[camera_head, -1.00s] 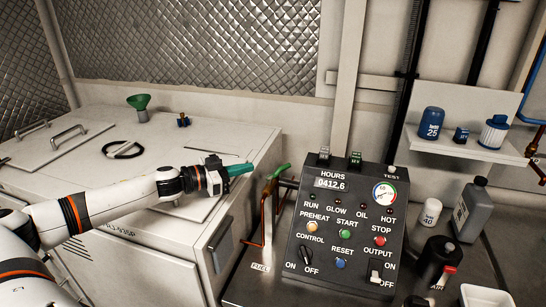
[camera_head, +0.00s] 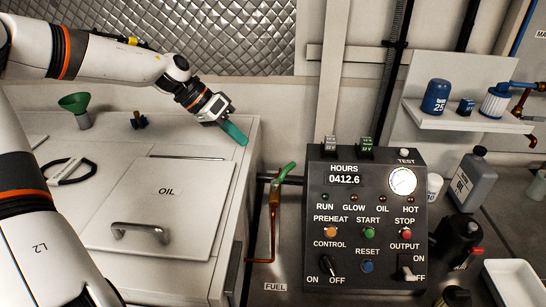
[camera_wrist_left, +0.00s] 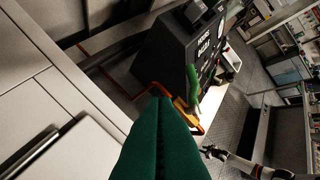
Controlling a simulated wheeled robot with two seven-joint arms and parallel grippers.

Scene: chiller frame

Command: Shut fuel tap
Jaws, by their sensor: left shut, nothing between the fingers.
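The fuel tap (camera_head: 280,180) has a green lever on a brass body, with a copper pipe running down from it. It stands between the white cabinet and the control panel. The lever slants up to the right, and its green handle also shows in the wrist view (camera_wrist_left: 192,84). My left gripper (camera_head: 242,140), with green fingers, is shut and empty, above and left of the tap and apart from it. Its closed fingers fill the lower middle of the wrist view (camera_wrist_left: 160,108). My right gripper (camera_wrist_left: 213,152) seems to show small and dark in the wrist view; its jaws are unclear.
The black control panel (camera_head: 370,221) stands just right of the tap. The white cabinet (camera_head: 110,270) with an OIL lid (camera_head: 165,195) lies left. A green funnel (camera_head: 75,106) stands on it. A shelf (camera_head: 462,122) with a blue canister (camera_head: 436,95) is at right.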

